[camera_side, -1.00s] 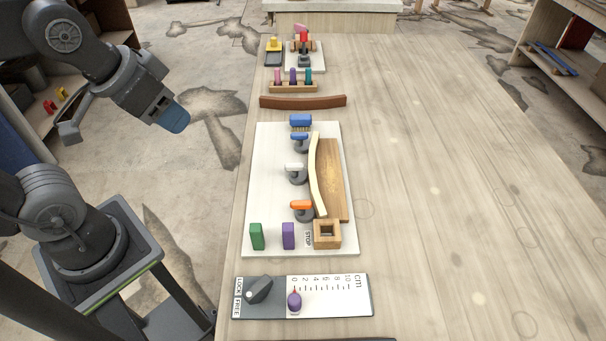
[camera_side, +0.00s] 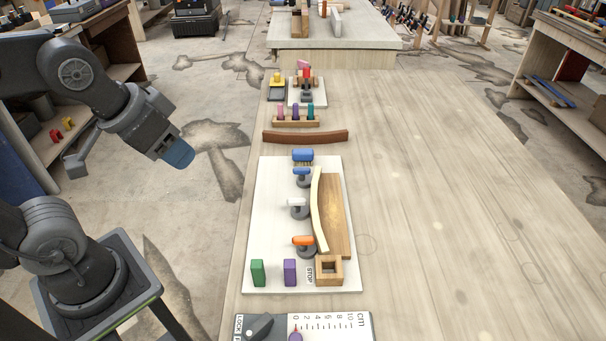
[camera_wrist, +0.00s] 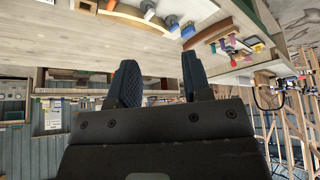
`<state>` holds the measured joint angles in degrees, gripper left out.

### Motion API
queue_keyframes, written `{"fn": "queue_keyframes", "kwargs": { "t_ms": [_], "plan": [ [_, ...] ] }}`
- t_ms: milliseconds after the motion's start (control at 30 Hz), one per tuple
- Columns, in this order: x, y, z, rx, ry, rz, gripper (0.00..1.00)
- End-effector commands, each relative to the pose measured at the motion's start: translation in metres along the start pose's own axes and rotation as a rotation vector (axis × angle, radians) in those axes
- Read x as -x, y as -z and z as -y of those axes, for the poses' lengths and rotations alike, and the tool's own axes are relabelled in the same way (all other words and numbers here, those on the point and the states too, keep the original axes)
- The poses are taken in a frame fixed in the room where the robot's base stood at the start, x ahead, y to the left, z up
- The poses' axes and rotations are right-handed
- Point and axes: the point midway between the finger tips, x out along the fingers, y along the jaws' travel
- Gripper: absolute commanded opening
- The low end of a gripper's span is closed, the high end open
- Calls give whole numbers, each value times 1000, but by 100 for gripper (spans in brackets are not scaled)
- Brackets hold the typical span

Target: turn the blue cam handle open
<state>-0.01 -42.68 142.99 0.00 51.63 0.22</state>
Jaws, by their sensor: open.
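The blue cam handle (camera_side: 302,172) sits on a grey round base on the white board (camera_side: 275,215), along the left side of a curved pale strip (camera_side: 319,210). A white cam handle (camera_side: 297,202) and an orange cam handle (camera_side: 303,240) stand nearer the camera in the same row. My gripper (camera_side: 178,153) hangs off the table's left side, well apart from the blue handle. In the wrist view my gripper (camera_wrist: 158,78) has its two dark blue fingers apart with nothing between them. The cams show small at the top of that view.
A brown curved bar (camera_side: 305,136) lies farther back. Green (camera_side: 258,272) and purple (camera_side: 290,272) blocks and a wooden square block (camera_side: 329,270) stand at the board's front. The table's right side is clear.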

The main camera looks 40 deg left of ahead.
Motion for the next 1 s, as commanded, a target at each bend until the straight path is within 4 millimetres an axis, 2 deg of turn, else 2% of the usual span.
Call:
{"fn": "queue_keyframes", "kwargs": {
  "t_ms": [167, 333, 467, 600, 733, 900, 1000],
  "plan": [
    [-2, 28, 1, -68, 0, 49, 45],
    [-19, 82, 4, -207, -11, 139, 45],
    [-44, 122, 7, -321, -29, 208, 45],
    [-81, 160, 10, -441, -60, 282, 45],
    [-124, 188, 14, -551, -97, 348, 45],
    [-181, 210, 19, -673, -148, 417, 45],
    [-205, 216, 21, -723, -172, 444, 45]
  ]
}}
